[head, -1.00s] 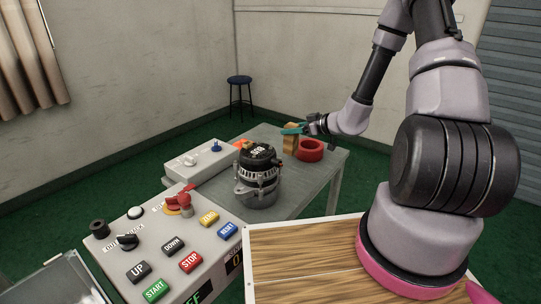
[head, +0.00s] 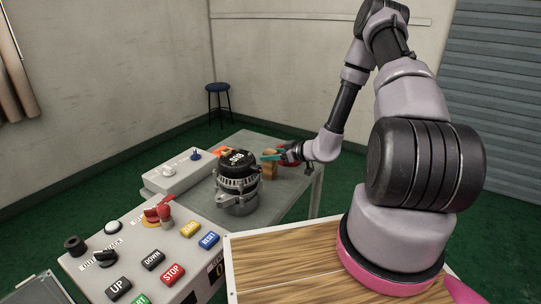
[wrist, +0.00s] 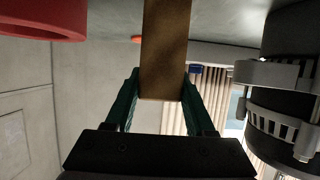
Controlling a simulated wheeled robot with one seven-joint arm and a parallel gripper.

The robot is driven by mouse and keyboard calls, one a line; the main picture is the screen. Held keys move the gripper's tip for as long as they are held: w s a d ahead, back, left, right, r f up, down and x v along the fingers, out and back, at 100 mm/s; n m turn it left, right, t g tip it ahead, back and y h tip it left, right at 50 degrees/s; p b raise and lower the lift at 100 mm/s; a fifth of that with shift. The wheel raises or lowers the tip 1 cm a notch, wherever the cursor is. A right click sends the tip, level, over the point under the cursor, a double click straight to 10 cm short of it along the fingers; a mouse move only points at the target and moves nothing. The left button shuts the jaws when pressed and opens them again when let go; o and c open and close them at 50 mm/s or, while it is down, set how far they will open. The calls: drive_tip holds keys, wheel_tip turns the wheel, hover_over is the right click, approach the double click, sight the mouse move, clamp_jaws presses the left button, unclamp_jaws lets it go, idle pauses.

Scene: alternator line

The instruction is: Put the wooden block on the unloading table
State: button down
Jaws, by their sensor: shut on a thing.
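The wooden block (head: 270,171) is upright in my gripper (head: 272,156), over the grey table (head: 288,203) and just right of the alternator (head: 238,190). In the wrist view the block (wrist: 165,45) stands between the two teal fingers of my gripper (wrist: 160,92), which are shut on it. Whether the block's lower end touches the table top I cannot tell.
A red ring (head: 290,171) lies close behind the block, partly hidden by my gripper. A pale switch box (head: 178,170) is at the table's left. The button panel (head: 140,262) is nearer. The table's right front is clear.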

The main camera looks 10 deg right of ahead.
drive_tip(key=shift+c, duration=1.2)
unclamp_jaws()
